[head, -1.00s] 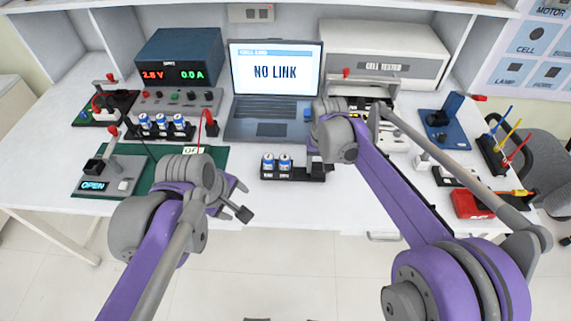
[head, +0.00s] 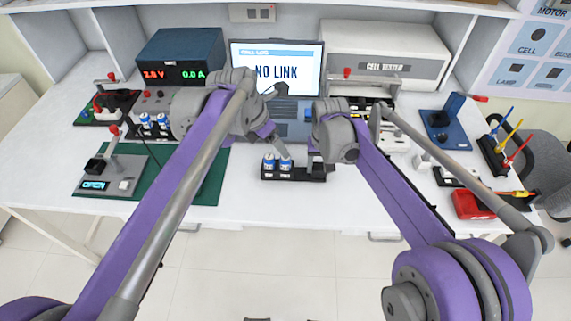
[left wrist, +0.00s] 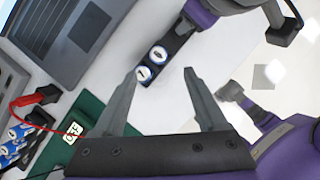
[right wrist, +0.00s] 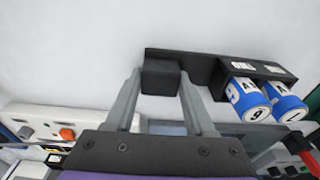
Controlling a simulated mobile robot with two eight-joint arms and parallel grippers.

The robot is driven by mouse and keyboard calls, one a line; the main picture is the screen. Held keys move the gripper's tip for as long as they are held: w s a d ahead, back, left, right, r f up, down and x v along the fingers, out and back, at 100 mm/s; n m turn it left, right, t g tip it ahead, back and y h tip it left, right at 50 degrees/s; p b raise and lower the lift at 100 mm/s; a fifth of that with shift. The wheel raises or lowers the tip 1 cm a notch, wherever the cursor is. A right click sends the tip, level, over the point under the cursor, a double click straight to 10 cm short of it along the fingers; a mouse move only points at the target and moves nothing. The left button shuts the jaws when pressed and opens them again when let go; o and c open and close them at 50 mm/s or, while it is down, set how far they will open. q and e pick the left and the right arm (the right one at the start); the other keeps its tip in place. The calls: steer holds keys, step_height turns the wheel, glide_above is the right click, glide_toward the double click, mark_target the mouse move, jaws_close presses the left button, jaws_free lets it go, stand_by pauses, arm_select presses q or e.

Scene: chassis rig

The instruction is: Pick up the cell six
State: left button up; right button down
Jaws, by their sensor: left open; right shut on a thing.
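Two blue-and-white cells stand upright in a black tray (head: 312,174); the left cell (head: 269,164) and right cell (head: 285,164) show in the head view. In the right wrist view, the cell nearer the tray's block (right wrist: 247,100) carries a digit that looks like 6 or 9. My right gripper (right wrist: 160,75) is shut on the black block at the tray's end. My left gripper (left wrist: 160,74) is open and empty. In the left wrist view both cells, one nearer the block (left wrist: 158,54) and one farther (left wrist: 143,74), appear between and beyond its fingertips, apart from them.
Behind stand a laptop (head: 276,66) reading NO LINK, a power supply (head: 180,55) and a cell tester (head: 385,55). More blue cells (head: 146,120) stand in a rack at left, partly hidden by my left arm.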

mark_target(285, 165)
arm_select(q)
steer(key=x, duration=0.8)
steer(key=shift+w+d+f, duration=0.1)
steer(key=shift+w+f, duration=0.1)
steer(key=shift+w, duration=0.05)
jaws_close()
